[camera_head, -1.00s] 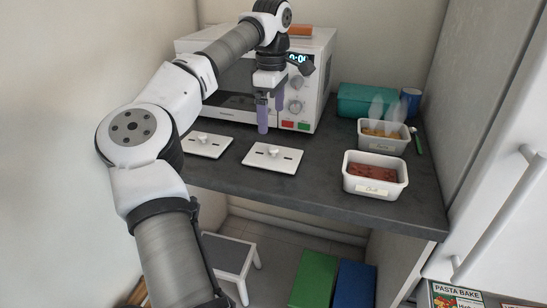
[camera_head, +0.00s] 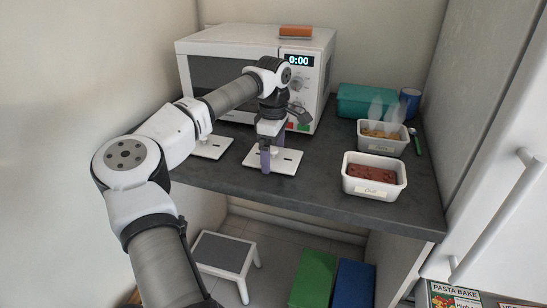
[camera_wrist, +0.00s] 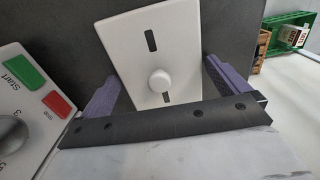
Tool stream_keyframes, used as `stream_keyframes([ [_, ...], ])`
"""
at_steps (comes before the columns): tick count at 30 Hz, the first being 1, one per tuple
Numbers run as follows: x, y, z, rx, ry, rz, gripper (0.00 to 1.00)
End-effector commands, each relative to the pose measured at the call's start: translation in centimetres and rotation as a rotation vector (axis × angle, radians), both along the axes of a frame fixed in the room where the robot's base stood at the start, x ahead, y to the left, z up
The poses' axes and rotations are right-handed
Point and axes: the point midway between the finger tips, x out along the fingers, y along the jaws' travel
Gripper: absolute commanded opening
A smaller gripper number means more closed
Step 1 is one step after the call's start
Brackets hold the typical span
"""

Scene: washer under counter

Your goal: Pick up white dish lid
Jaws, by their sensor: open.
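Two white dish lids lie flat on the dark counter. The right lid (camera_head: 288,162) is a flat rectangle with slots, and my gripper (camera_head: 268,160) is at it, hiding part of its left side and knob. The left lid (camera_head: 214,148) is partly hidden by my arm. In the wrist view, one lid (camera_wrist: 157,40) with its round knob (camera_wrist: 160,81) sits between the two purple fingers of my gripper (camera_wrist: 162,88). The fingers are open, apart from the knob on both sides. I cannot tell whether the fingertips touch the lid.
A white microwave (camera_head: 220,45) stands behind the lids; its panel buttons are close by in the wrist view. Two white dishes of food (camera_head: 374,190) (camera_head: 372,144) stand to the right. A teal box (camera_head: 365,100) and blue mug (camera_head: 409,98) are behind. The counter's front edge (camera_head: 320,212) is near.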

Motion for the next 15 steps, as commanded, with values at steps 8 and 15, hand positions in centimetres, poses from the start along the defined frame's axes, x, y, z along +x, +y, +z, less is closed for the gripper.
stream_keyframes([
  [8, 0.01, 0.0, 0.05, 0.0, 0.0, 0.0, 0.75],
  [15, 0.02, 0.0, 0.1, 0.0, -0.001, 0.0, 0.72],
])
